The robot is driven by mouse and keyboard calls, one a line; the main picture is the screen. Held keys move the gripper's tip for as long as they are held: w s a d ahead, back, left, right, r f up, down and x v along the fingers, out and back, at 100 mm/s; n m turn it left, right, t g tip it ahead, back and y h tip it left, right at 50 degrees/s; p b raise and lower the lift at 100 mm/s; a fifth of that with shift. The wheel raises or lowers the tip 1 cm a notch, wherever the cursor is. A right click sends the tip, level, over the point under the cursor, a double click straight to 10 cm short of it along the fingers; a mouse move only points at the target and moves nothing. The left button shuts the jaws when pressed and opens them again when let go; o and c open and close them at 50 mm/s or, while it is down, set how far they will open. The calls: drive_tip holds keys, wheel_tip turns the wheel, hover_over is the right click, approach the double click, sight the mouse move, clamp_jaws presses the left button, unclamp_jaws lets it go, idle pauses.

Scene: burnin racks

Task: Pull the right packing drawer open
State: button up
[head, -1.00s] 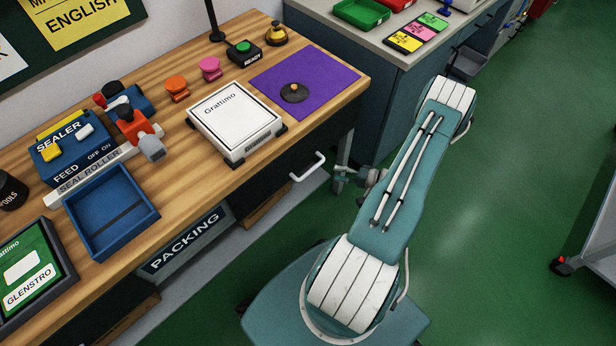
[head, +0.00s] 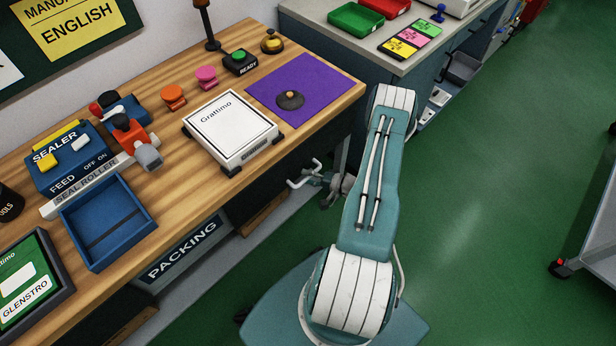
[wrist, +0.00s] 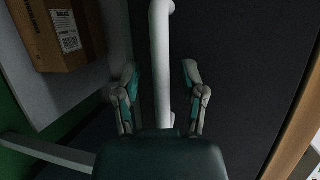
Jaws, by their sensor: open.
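The right packing drawer (head: 268,180) has a dark front under the right end of the wooden bench and looks shut. Its pale bar handle (head: 301,181) stands out from the front. My gripper (head: 318,178) is at the handle, partly hidden behind my arm's end in the head view. In the wrist view the handle bar (wrist: 161,50) runs between the two spread fingers of my gripper (wrist: 159,72), with a gap on each side. The dark drawer front (wrist: 240,60) fills the right behind it. I cannot tell how deep the bar sits between the fingers.
A bench leg (head: 343,150) stands right beside my gripper. A cardboard box (wrist: 65,30) lies on a low grey shelf in the wrist view. The PACKING sign (head: 183,248) hangs left of the drawer. Green floor (head: 490,220) is open to the right, with a cart (head: 590,250) beyond.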

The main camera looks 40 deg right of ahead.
drive_tip(key=shift+d, duration=0.1)
clamp_jaws()
drive_tip(key=shift+s, duration=0.15)
